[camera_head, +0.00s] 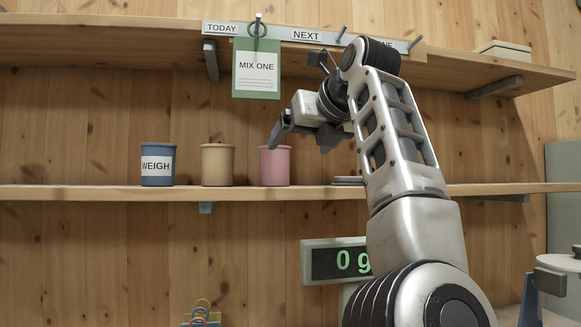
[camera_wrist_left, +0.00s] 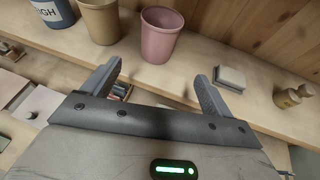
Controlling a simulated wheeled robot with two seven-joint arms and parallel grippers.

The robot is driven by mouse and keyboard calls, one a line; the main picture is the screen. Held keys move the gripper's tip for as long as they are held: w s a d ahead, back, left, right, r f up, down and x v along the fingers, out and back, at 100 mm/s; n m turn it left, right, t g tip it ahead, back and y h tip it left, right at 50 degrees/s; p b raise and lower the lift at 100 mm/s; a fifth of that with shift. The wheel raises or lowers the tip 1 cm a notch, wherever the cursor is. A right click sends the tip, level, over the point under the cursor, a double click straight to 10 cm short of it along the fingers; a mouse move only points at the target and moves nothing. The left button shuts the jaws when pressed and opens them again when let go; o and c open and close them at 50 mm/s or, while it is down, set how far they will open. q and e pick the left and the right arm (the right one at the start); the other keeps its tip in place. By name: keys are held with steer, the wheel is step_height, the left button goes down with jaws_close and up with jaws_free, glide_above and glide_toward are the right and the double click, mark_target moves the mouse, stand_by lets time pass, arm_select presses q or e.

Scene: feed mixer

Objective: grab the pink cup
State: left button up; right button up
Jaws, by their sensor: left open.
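The pink cup (camera_head: 274,167) stands upright on the lower wooden shelf (camera_head: 100,193), right of the tan cup (camera_head: 217,165) and the blue cup labelled WEIGH (camera_head: 157,172). My left gripper (camera_head: 299,138) is open and empty at rim height, just to the right of the pink cup. One finger overlaps the cup's rim in the head view. In the left wrist view the pink cup (camera_wrist_left: 160,36) is ahead of the open fingers (camera_wrist_left: 157,76), not between them. My right gripper is not in view.
A green MIX ONE card (camera_head: 256,69) hangs from the upper shelf. A digital display (camera_head: 335,262) is below the lower shelf, partly behind my arm. A small white block (camera_wrist_left: 230,78) lies right of the cup in the wrist view. The shelf front before the cups is clear.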

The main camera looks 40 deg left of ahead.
mark_target(280, 166)
arm_select(q)
steer(key=x, duration=0.5)
steer(key=p+x, duration=0.1)
steer(key=x, duration=0.2)
steer(key=shift+s+a+f, duration=0.1)
steer(key=shift+s, duration=0.25)
steer(key=shift+p+x, duration=0.5)
steer(key=shift+x, duration=2.45)
steer(key=c, duration=1.1)
